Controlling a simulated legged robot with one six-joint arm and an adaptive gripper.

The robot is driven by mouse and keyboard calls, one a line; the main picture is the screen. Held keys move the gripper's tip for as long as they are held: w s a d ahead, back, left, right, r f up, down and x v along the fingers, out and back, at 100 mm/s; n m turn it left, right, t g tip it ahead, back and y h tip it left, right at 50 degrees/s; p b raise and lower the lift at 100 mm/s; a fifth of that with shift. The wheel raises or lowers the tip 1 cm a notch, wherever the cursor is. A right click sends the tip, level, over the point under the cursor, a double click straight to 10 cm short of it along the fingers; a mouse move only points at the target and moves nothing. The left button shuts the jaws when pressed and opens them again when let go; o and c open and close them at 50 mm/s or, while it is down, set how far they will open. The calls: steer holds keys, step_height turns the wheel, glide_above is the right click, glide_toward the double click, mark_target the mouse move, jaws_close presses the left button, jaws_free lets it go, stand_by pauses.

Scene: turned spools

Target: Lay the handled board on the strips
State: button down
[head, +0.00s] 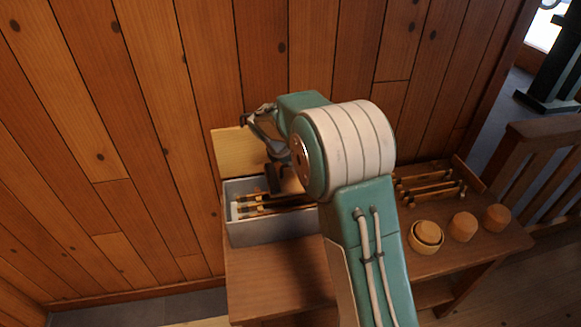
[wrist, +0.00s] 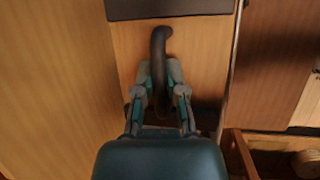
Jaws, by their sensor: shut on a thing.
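In the wrist view, my gripper (wrist: 163,94) is shut on the dark curved handle (wrist: 160,42) of the handled board. The board's pale wood face (wrist: 203,60) spreads around the handle. In the head view, a pale wood panel (head: 231,153), seemingly this board, shows just behind the grey box (head: 270,234). I cannot tell whether the panel touches the box. Inside the box, a white strip (head: 234,211) and dark rods with pale tips (head: 262,198) show at the left.
The box stands on a wooden bench (head: 275,275) against a plank wall (head: 150,130). To the right are a rack of spindles (head: 430,187), a round wooden bowl (head: 426,235) and two round wooden pieces (head: 463,226). The bench front is clear.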

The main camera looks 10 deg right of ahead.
steer(key=shift+a+f, duration=0.2)
steer(key=shift+f, duration=3.85)
steer(key=shift+d+f, duration=0.1)
steer(key=shift+f, duration=0.05)
